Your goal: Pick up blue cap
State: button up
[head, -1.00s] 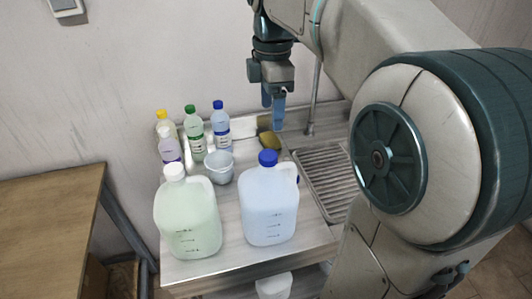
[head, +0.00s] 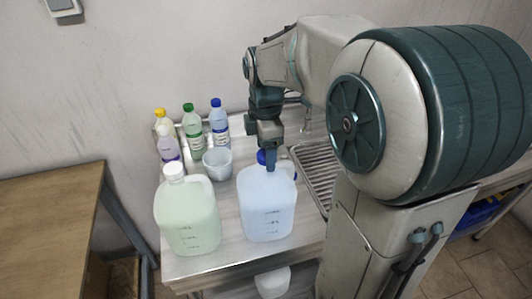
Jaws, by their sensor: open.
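The blue cap (head: 261,157) sits on the neck of the large jug of pale blue liquid (head: 267,205), at the front of the steel counter. The jaws are open. I cannot tell whether the fingers touch the cap or stand around it. Another blue cap (head: 216,102) is on a small bottle at the back.
A jug of pale green liquid with a white cap (head: 190,215) stands to the left. A small bucket (head: 217,163) and several small bottles stand behind. The drainer sink (head: 318,172) is to the right. A wooden table (head: 50,205) is at far left.

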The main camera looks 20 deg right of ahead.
jog(key=c, duration=1)
jog(key=shift+c, duration=0.3)
jog(key=shift+r, duration=0.1)
